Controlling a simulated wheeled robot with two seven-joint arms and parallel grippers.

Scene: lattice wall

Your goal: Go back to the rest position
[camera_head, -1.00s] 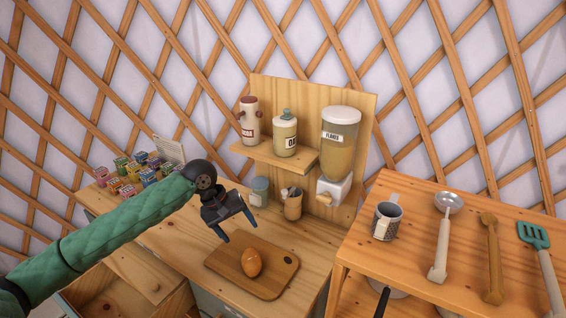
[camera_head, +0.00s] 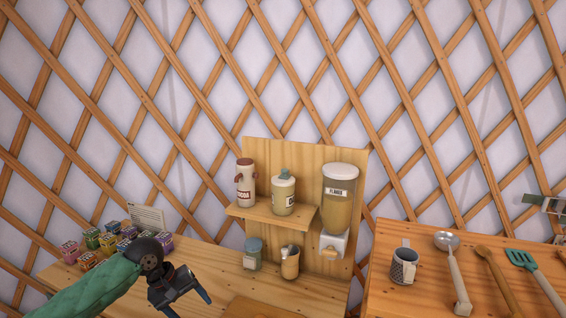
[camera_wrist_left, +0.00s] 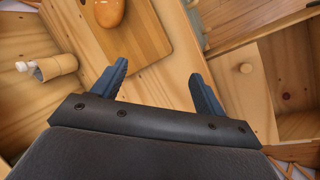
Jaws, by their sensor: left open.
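My left gripper (camera_head: 190,300) is open and empty at the lower left of the head view, above the wooden counter, its arm coming in from the left in a green sleeve. In the left wrist view its two blue fingers (camera_wrist_left: 160,88) stand wide apart with nothing between them. Past the fingers, the orange-brown egg (camera_wrist_left: 110,12) lies on the cutting board (camera_wrist_left: 150,40). In the head view only the board's back edge (camera_head: 262,308) shows at the bottom, and the egg is out of frame. My right gripper is not in view.
A shelf (camera_head: 270,217) holds two labelled canisters beside a flakes dispenser (camera_head: 338,205). Small colourful boxes (camera_head: 100,240) sit at left. An open drawer (camera_wrist_left: 285,75) shows.

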